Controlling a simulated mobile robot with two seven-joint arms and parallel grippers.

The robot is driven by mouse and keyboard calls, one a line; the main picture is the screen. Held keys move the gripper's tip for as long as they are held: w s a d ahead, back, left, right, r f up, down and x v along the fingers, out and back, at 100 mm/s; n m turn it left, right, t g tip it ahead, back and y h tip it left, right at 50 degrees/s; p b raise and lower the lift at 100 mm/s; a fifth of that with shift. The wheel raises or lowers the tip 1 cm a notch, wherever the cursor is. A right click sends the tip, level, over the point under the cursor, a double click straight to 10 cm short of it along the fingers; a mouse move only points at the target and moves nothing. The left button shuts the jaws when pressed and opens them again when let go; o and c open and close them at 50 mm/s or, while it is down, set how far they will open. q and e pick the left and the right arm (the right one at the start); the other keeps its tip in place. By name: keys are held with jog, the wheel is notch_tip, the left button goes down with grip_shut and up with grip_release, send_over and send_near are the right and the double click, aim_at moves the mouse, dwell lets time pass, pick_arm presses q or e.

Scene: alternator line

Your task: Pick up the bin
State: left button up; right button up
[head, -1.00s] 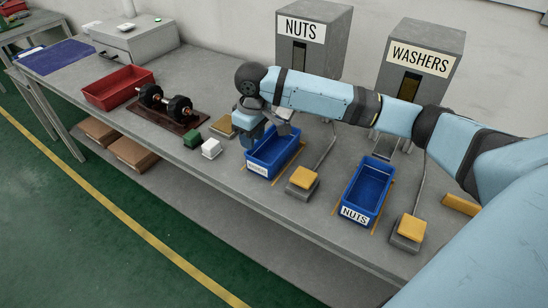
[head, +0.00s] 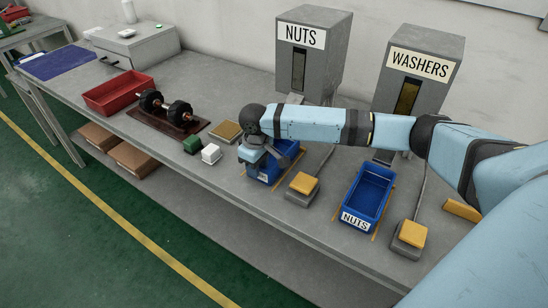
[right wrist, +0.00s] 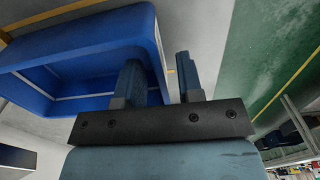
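A blue bin (head: 293,157) sits on the bench, partly hidden by my right arm and gripper; its front label is mostly covered. My right gripper (head: 255,165) is at its front left wall. In the right wrist view, this bin (right wrist: 85,62) fills the upper left. The right gripper (right wrist: 160,85) is open there, one finger inside the bin and the other outside, with the wall between them and a gap visible. A second blue bin labelled NUTS (head: 367,192) stands further right, empty. My left gripper is not in view.
Grey dispensers for nuts (head: 313,55) and washers (head: 419,70) stand at the back. Yellow-topped blocks (head: 303,184) stand beside the bins.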

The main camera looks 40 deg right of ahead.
notch_tip(320, 180, down, 2)
jog(key=shift+f, duration=0.15)
grip_shut()
dwell(0.3)
